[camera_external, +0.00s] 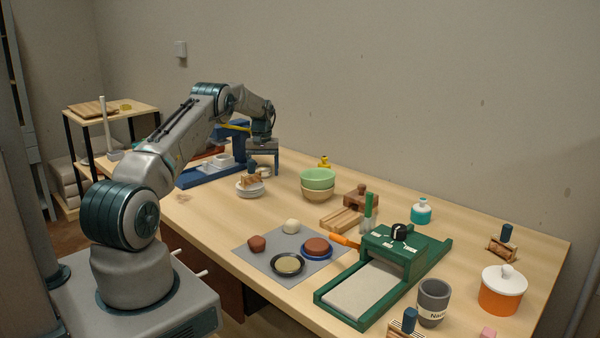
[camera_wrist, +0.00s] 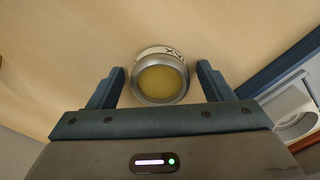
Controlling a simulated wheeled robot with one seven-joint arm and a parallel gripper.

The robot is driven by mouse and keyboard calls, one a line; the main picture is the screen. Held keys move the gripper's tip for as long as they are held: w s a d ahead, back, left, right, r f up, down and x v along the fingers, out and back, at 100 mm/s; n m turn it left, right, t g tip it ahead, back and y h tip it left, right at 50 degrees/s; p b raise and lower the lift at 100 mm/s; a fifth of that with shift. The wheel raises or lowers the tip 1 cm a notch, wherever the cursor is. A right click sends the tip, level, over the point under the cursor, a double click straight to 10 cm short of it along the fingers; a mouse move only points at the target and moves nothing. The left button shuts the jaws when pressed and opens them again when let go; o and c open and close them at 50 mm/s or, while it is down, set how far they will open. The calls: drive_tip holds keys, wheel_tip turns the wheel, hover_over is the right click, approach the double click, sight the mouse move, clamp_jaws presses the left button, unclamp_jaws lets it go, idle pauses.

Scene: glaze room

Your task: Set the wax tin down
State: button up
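The wax tin (camera_wrist: 160,80) is a round silver tin with yellow contents and a pale label, partly readable as "AX". In the wrist view it sits between the two fingers of my gripper (camera_wrist: 160,67), with a narrow gap on each side. The fingers are apart and do not appear to touch it. In the external view the tin (camera_external: 264,171) is small, below my gripper (camera_external: 263,168) at the far left of the table. It appears to rest on the wooden table (camera_external: 420,190); its underside is hidden.
A blue device (camera_external: 205,176) is just left. Green and tan bowls (camera_external: 318,180) stand to the right. A grey mat (camera_external: 260,247) and green slab roller (camera_external: 385,270) lie nearer.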

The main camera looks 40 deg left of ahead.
wheel_tip(320, 180, up, 12)
drive_tip(key=b, duration=0.1)
drive_tip(key=s+d+r+m+t, duration=0.1)
drive_tip(key=s+d+r+m, duration=0.1)
drive_tip(key=s+d+r, duration=0.7)
drive_tip(key=s+d+r+m+t, duration=0.1)
drive_tip(key=s+d+r+m, duration=0.15)
drive_tip(key=d+r, duration=0.75)
drive_tip(key=s+d+f+m, duration=0.1)
drive_tip(key=s+d+f, duration=0.2)
drive_tip(key=s, duration=0.6)
drive_tip(key=s+d+f+m+t, duration=0.1)
drive_tip(key=s+d+f+m, duration=0.1)
drive_tip(key=s+d, duration=0.5)
drive_tip(key=s+d+f+m, duration=0.1)
drive_tip(key=s+d+f, duration=0.2)
drive_tip(key=s, duration=0.8)
drive_tip(key=shift+d+f+t, duration=0.3)
drive_tip(key=shift+d+f, duration=0.1)
drive_tip(key=shift+d, duration=0.6)
drive_tip(key=shift+m, duration=0.25)
